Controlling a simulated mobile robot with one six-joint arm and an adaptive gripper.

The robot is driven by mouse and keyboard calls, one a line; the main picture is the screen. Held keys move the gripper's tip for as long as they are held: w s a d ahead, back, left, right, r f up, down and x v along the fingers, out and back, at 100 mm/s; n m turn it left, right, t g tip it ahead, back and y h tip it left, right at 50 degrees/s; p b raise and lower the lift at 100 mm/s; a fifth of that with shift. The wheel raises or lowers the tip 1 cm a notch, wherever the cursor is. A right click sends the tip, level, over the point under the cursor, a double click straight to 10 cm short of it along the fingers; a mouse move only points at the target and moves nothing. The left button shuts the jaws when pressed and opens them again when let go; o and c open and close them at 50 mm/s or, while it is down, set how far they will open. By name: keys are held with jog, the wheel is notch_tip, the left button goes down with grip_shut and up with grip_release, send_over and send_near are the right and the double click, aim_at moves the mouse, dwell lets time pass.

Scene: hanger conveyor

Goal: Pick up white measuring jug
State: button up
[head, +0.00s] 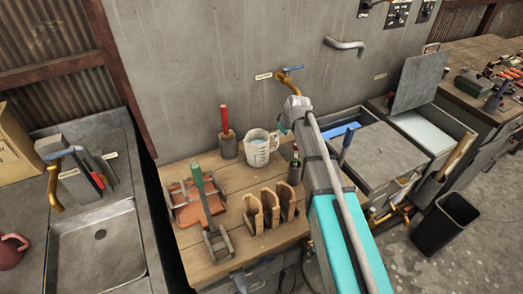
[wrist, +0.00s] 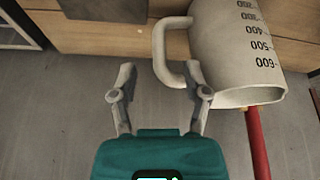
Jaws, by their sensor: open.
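The white measuring jug (head: 258,150) stands upright on the wooden bench top, with its handle on the right side towards my gripper. In the wrist view the jug (wrist: 235,45) fills the upper right, upside down, with its printed scale showing and its handle curving out to the left. My gripper (head: 283,127) is just right of and above the jug in the head view, partly hidden by my arm. In the wrist view my gripper (wrist: 161,78) is open and empty, with the handle close to its right fingertip. Whether they touch is unclear.
A red-handled tool in a dark block (head: 227,143) stands left of the jug, and a dark holder (head: 294,172) is close on its right. Wooden slotted racks (head: 268,210) and an orange tray (head: 186,212) are in front. A wall tap (head: 287,75) is behind.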

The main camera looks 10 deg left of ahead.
aim_at(278, 141)
jog(key=shift+b+x, duration=2.45)
jog(key=shift+x, duration=0.2)
jog(key=shift+d, duration=0.1)
jog(key=shift+c, duration=0.3)
grip_shut()
